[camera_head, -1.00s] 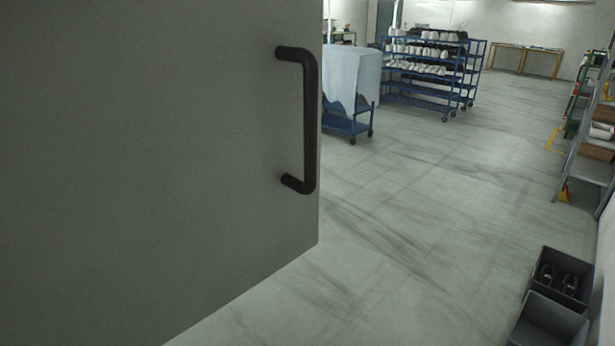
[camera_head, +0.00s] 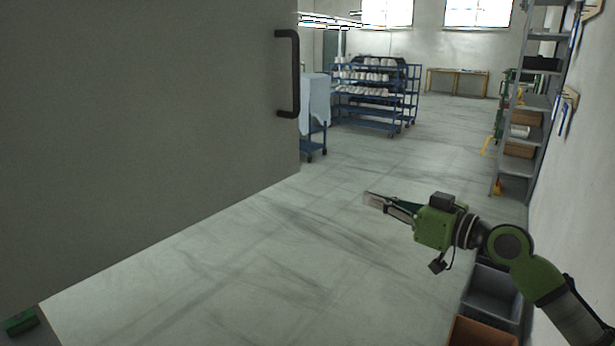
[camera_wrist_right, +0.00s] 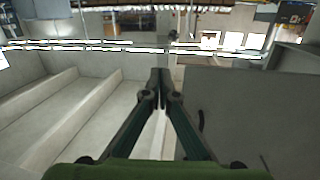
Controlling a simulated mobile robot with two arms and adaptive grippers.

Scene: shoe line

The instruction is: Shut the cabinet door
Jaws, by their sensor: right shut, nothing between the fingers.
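The cabinet door (camera_head: 150,130) is a large flat grey panel that fills the left of the head view and stands open. Its black bar handle (camera_head: 294,75) is near its right edge. My right gripper (camera_head: 370,199) is in front of the door and to the right of it, lower than the handle, apart from both. Its fingers are shut and empty. In the right wrist view the closed fingertips (camera_wrist_right: 160,74) point away, with a grey panel, seemingly the door (camera_wrist_right: 250,115), on the right and pale shelf-like ledges (camera_wrist_right: 50,100) on the left. My left gripper does not show.
Open floor (camera_head: 250,250) lies beyond the door. Grey bins (camera_head: 492,292) and an orange-brown bin (camera_head: 482,332) stand under my right arm. A shelf rack (camera_head: 520,130) lines the right wall. Blue shoe carts (camera_head: 375,95) stand far back.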

